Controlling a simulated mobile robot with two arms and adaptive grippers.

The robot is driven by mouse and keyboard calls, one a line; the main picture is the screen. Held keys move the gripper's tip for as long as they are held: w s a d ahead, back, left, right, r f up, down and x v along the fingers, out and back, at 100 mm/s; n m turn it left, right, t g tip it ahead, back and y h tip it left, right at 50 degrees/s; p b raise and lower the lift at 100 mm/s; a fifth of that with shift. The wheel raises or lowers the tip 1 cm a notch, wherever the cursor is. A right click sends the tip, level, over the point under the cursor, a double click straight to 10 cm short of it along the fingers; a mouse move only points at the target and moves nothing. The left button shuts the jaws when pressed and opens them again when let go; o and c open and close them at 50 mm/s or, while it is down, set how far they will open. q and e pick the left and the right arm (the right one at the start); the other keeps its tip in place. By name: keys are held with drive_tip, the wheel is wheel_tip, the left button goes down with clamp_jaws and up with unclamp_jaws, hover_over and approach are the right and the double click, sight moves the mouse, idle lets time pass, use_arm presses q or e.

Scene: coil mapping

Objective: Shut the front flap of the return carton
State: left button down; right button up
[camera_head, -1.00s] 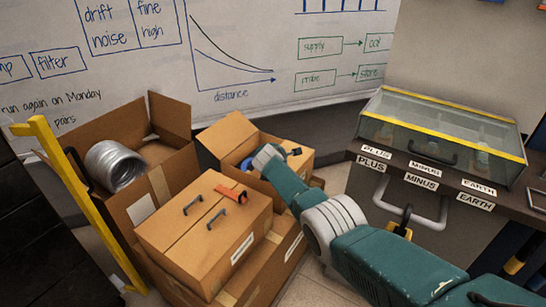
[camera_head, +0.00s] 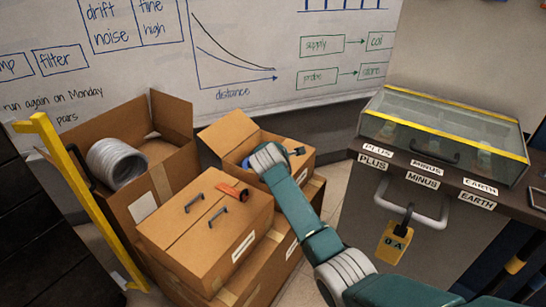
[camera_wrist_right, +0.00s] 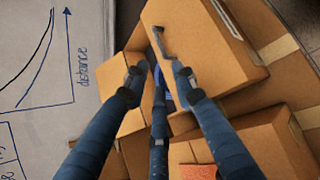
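An open carton (camera_head: 291,172) stands in the middle, one flap (camera_head: 228,132) raised at its left. Which carton is the return carton is not marked legibly. My right gripper (camera_head: 271,157) is over its opening, with blue fingers showing on both sides of the wrist. In the right wrist view, the gripper (camera_wrist_right: 160,72) has its fingers spread around a gap, the carton (camera_wrist_right: 205,40) beyond them. A thin grey hooked piece (camera_wrist_right: 158,38) shows between and beyond the fingertips. Whether a finger touches the carton is unclear. My left gripper is out of view.
A second open carton (camera_head: 115,218) holds a silver coil (camera_head: 118,163). A closed carton (camera_head: 190,232) with handles and an orange item (camera_head: 231,190) sits in front. A yellow frame (camera_head: 75,187) stands left. A cabinet (camera_head: 395,180) with a glass case stands right.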

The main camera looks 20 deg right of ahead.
drive_tip(key=shift+v, duration=1.95)
drive_tip(key=shift+a, duration=0.1)
